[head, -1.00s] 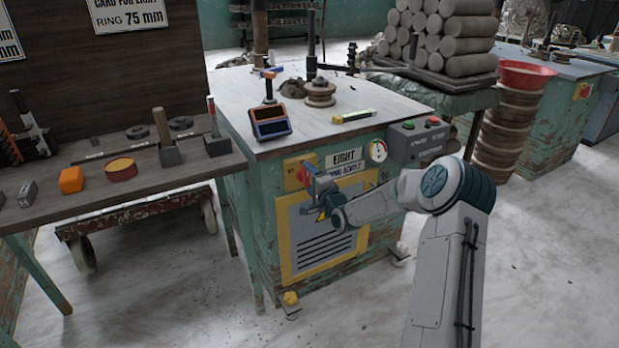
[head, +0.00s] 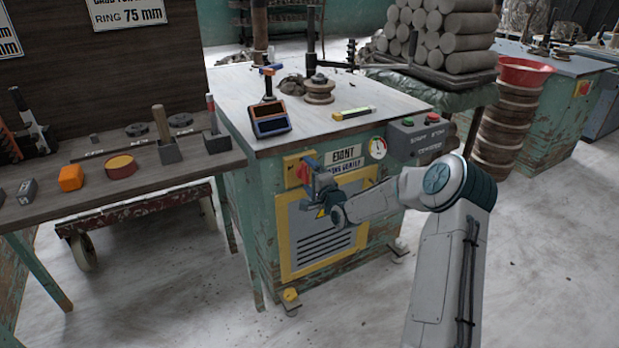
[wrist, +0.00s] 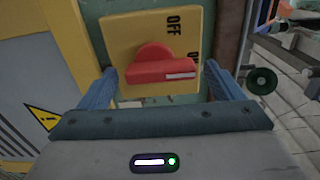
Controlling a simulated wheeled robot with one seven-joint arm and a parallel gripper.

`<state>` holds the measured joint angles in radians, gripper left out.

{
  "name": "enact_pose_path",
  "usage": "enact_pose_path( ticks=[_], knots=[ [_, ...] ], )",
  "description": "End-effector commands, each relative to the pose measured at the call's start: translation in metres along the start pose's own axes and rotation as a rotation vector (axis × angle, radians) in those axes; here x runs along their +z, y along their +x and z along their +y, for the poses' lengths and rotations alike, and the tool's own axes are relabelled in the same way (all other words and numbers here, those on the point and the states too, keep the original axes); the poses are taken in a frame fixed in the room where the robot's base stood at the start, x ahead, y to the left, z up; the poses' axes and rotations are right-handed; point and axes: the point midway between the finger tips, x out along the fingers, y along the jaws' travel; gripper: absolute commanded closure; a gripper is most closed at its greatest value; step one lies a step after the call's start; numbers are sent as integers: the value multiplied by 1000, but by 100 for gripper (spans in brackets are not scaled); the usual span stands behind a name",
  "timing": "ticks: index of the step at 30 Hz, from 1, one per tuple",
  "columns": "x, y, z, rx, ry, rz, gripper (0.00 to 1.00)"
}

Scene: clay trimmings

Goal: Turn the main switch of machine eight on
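Machine eight (head: 262,215) is a green cabinet with an EIGHT sign. Its main switch is a red knob (wrist: 160,68) on a yellow plate (wrist: 125,35); the knob also shows in the head view (head: 303,172). In the wrist view, OFF is printed above the knob. The knob's white mark points right, close to that second label. My gripper (wrist: 161,70) is open, with its blue fingers on both sides of the knob. I see gaps beside the knob; contact is not clear.
A control box (head: 420,138) with green and red buttons and a gauge (head: 377,148) are right of the sign. A wooden bench (head: 205,162) with tools stands at the left. A yellow vent panel (head: 285,240) is below the switch. The floor in front is clear.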

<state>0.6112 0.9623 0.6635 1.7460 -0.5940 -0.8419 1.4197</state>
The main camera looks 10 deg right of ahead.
Motion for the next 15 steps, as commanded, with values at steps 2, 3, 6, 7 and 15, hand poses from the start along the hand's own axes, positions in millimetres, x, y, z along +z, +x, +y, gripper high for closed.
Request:
enact_pose_path(
  ticks=[2, 3, 6, 7, 15],
  knots=[
    [0, -1, 0, 0, -1, 1, 13],
    [-1, -3, -1, 0, -1, 1, 13],
    [-1, -12, -1, 0, -1, 2, 13],
    [-2, -16, -1, 1, -1, 2, 13],
    [-1, -69, -2, 2, 1, 2, 13]
  ],
)
